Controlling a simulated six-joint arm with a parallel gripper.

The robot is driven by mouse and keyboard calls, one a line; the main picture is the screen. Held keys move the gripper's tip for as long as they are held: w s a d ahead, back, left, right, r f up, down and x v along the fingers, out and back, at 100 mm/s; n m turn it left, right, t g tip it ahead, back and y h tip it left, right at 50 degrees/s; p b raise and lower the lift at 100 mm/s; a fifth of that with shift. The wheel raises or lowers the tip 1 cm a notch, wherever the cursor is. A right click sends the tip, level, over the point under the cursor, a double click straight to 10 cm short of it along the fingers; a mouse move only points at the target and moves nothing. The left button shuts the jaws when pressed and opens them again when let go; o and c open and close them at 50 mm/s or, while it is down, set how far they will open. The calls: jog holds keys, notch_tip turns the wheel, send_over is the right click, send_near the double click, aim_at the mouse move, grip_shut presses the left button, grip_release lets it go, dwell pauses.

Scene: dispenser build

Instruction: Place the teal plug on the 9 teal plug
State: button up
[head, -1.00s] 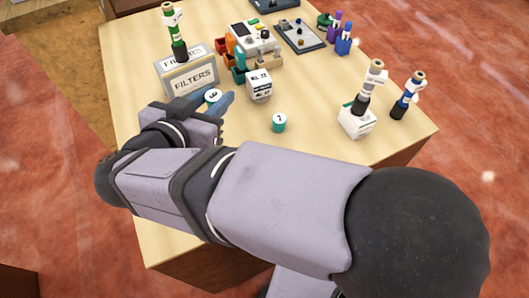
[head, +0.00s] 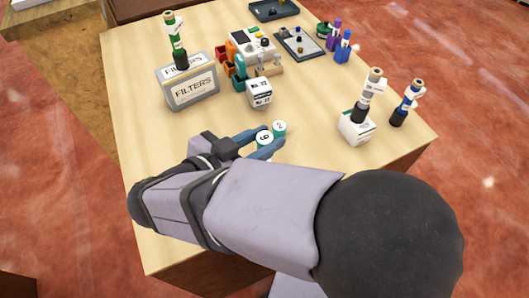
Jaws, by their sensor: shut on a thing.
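My gripper (head: 262,144) is shut on a teal plug (head: 264,137) with a white top; its digit reads as 6 or 9, I cannot tell which. The blue fingers lie on either side of it and hide much of its side. A second teal plug (head: 279,128) stands upright on the table just behind and to the right of the held one; its small digit looks like 2 or 7. In this view the two plugs nearly touch; I cannot tell how high the held one is or whether they are in contact.
A grey FILTERS box (head: 190,88) with a green-banded tool (head: 173,36) on it stands at the left. A white labelled cube (head: 259,93) is behind the plugs. A white box (head: 355,128) bearing a tool is at the right. The table (head: 320,105) is clear between them.

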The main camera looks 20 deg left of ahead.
jog(key=shift+f, duration=2.65)
jog(key=shift+f, duration=0.1)
jog(key=o, duration=1.1)
jog(key=shift+s, duration=0.1)
jog(key=b+v, duration=0.1)
jog(key=v, duration=1.1)
jog(key=shift+b, duration=0.4)
